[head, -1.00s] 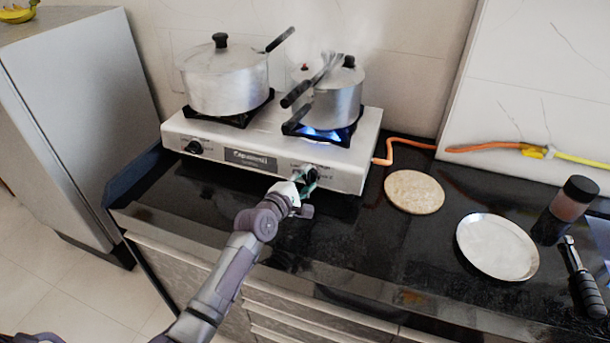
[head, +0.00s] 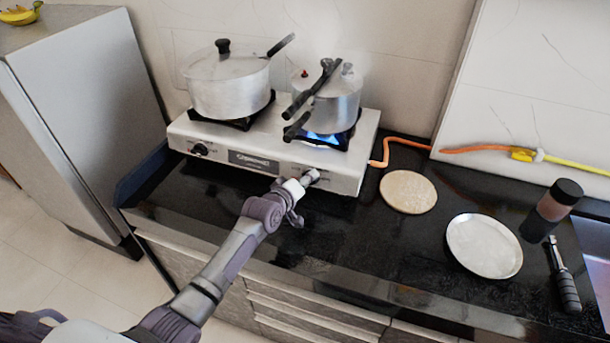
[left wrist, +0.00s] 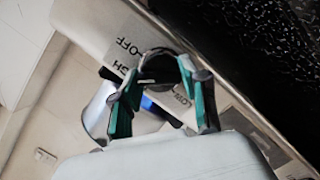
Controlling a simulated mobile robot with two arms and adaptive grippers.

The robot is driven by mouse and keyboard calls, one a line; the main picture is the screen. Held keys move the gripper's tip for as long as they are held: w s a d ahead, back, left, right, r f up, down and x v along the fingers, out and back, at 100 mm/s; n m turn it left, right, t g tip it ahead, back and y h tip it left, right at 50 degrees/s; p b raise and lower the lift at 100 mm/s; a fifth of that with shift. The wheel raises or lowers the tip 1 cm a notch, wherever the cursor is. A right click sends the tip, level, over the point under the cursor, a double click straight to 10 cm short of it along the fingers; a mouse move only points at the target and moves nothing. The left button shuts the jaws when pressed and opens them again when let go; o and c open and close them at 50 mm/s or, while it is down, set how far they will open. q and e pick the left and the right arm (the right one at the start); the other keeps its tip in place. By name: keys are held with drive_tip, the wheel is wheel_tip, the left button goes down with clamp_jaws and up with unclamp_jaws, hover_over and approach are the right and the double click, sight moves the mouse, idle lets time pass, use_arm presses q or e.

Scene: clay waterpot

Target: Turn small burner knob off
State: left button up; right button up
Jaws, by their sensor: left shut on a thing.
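The white stove (head: 346,174) has a small burner on the right, and a blue flame (head: 322,138) burns there under the small pot (head: 338,108). My left gripper (head: 311,177) is at the right front knob and hides it in the head view. In the left wrist view my left gripper's green fingers (left wrist: 162,78) are closed around the dark knob (left wrist: 160,66). The OFF label and parts of other markings show beside the knob. The knob's pointer cannot be made out. My right gripper is in neither view.
A large pot (head: 228,88) stands on the left burner above the left knob (head: 200,150). An orange hose (head: 384,150) leaves the stove's right side. A round board (head: 408,191), a plate (head: 484,246) and a jar (head: 557,200) are to the right on the black counter.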

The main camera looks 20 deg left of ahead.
use_arm(q)
drive_tip(key=m+p, duration=0.1)
drive_tip(key=m, duration=0.1)
drive_tip(key=r+m+y+p, duration=0.1)
drive_tip(key=m, duration=0.1)
drive_tip(key=shift+w+p, duration=0.15)
drive_tip(key=shift+p, duration=0.2)
drive_tip(key=shift+m+y+p, duration=0.5)
drive_tip(key=shift+m+p, duration=0.15)
drive_tip(key=shift+m, duration=1.05)
drive_tip(key=shift+f, duration=0.1)
drive_tip(key=o, duration=0.9)
drive_tip(key=shift+o, duration=1.2)
drive_tip(key=shift+f, duration=0.1)
drive_tip(key=shift+f+g, duration=0.1)
drive_tip(key=shift+g, duration=0.2)
